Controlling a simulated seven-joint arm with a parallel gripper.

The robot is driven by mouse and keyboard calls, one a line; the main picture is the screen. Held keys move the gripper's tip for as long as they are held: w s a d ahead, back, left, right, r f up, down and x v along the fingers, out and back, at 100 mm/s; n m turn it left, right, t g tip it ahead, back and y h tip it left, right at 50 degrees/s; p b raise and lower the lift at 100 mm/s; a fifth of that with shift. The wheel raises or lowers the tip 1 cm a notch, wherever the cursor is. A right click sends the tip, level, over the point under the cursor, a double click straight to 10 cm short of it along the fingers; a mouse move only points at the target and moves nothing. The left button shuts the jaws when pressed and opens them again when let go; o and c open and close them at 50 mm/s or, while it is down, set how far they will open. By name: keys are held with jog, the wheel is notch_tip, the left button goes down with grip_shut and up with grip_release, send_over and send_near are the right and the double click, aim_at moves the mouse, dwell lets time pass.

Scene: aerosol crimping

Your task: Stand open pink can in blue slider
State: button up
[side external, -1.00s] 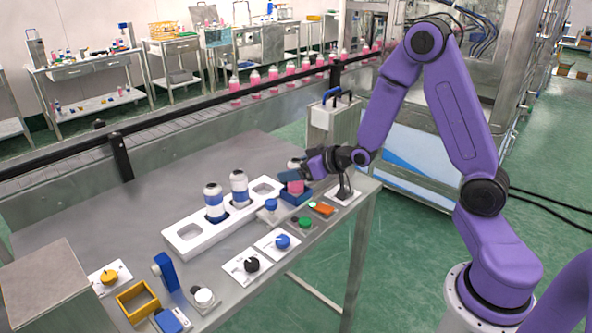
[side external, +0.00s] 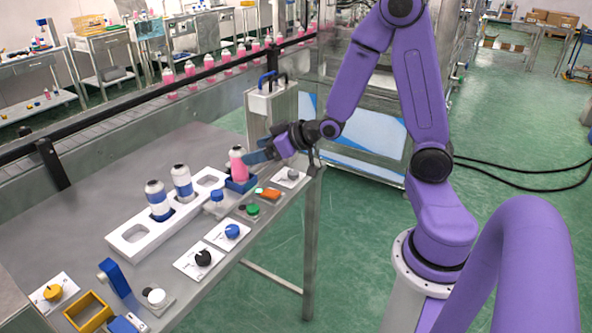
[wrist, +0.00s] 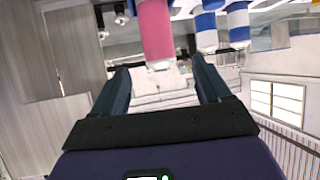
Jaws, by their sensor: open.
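The pink can (side external: 239,168) with a white top stands upright in the blue slider (side external: 241,185), whose wall hides its base. In the wrist view the pink can (wrist: 155,30) appears upside down, ahead of the fingertips and roughly in line with the gap between them. My gripper (side external: 258,156) is beside the can, on its right, at about its upper body. The wrist view shows my gripper (wrist: 160,72) open, with nothing between its fingers. Whether a fingertip still touches the can is hard to tell from the side.
Two blue-and-white cans (side external: 183,182) stand in a white rack (side external: 130,238) to the left. Knobs, a green button (side external: 252,209) and an orange block (side external: 270,194) lie along the front edge. A metal case (side external: 270,108) with handles stands behind my gripper. The table's left part is clear.

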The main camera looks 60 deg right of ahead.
jog(key=s+a+n+g+y, duration=0.1)
jog(key=s+a+n+g, duration=0.45)
jog(key=s+a, duration=0.6)
jog(key=s+r+n+g+h, duration=0.1)
jog(key=s+n+g, duration=0.1)
jog(key=s, duration=0.6)
jog(key=s+d+r+n+g+h, duration=0.1)
jog(key=s+n+g+h, duration=0.1)
jog(key=s, duration=0.6)
jog(key=shift+s+n+g, duration=0.35)
jog(key=shift+n+g, duration=0.1)
jog(key=shift+g, duration=0.7)
